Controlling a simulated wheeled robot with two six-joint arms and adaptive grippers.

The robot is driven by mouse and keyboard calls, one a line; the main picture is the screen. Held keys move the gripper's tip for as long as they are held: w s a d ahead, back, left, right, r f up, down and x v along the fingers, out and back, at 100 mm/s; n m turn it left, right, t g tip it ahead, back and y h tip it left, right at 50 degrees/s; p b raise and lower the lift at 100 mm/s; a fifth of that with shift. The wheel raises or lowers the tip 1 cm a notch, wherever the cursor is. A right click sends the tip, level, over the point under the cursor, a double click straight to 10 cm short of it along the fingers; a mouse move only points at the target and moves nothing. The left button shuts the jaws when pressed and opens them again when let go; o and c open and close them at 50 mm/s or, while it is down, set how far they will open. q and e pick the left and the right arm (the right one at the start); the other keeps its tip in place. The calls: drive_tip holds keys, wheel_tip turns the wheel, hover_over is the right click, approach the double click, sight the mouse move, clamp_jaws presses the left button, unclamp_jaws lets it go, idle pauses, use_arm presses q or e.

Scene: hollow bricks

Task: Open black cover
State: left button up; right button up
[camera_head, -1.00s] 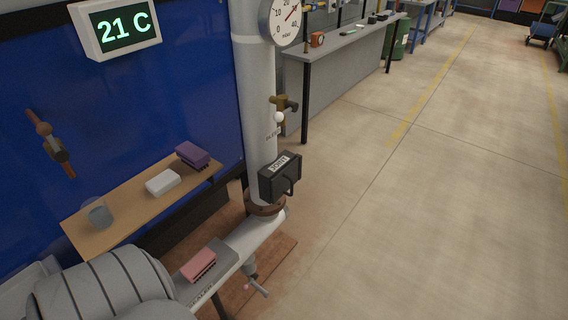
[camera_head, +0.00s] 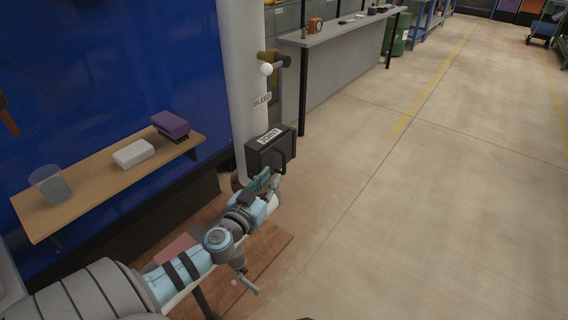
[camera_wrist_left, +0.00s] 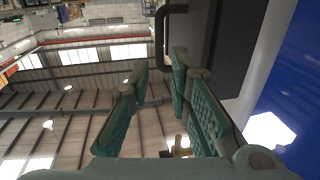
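The black cover (camera_head: 269,148) is a box with a white label on the grey vertical pipe, and it looks closed. Its handle (camera_head: 283,160) sticks out at the front right. My left gripper (camera_head: 267,181) is just below the cover, close to the handle. In the left wrist view the teal fingers (camera_wrist_left: 160,64) are apart with nothing between the pads. The handle also shows there (camera_wrist_left: 161,38), just beyond the fingertips, and the dark cover (camera_wrist_left: 226,45) fills the upper right. I cannot tell whether a fingertip touches the handle. My right gripper is not in view.
A valve (camera_head: 275,63) sits on the pipe above the cover. A grey counter stands behind. The floor right is clear.

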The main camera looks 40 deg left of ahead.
sight(284, 173)
use_arm(q)
drive_tip(key=x, duration=0.8)
drive_tip(key=shift+w+p, duration=0.25)
drive_tip(key=shift+p, duration=0.05)
drive_tip(key=shift+w, duration=0.2)
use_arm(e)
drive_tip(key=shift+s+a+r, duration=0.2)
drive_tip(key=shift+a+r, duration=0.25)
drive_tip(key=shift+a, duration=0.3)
use_arm(q)
drive_tip(key=shift+c, duration=0.6)
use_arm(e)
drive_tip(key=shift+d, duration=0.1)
use_arm(q)
drive_tip(key=c, duration=0.3)
clamp_jaws()
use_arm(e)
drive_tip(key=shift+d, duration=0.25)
